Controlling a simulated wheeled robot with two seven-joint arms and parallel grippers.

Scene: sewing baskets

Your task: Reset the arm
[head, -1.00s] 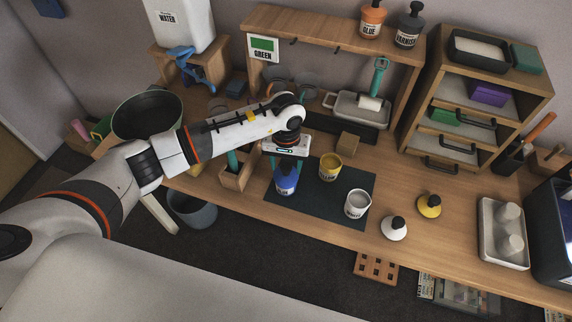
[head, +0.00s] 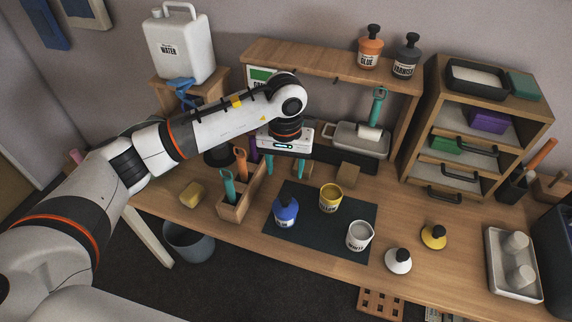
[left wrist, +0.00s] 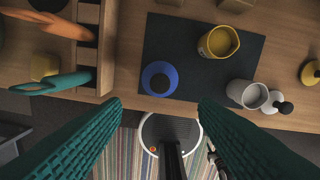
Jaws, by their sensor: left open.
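My left gripper (head: 285,167) is open and empty, its teal fingers pointing down above the table, behind the dark mat (head: 320,240) in the head view. In the left wrist view the fingers (left wrist: 160,125) stand wide apart with nothing between them. A yellow pot (head: 330,198) and a white pot (head: 359,236) stand on the mat too. My right gripper is not seen.
A wooden holder (head: 236,209) with tools stands left of the mat, beside a yellow sponge (head: 192,195). White (head: 398,261) and yellow (head: 433,237) stoppers lie to the right. A shelf (head: 330,66) with bottles stands behind; drawers (head: 478,130) are at the right.

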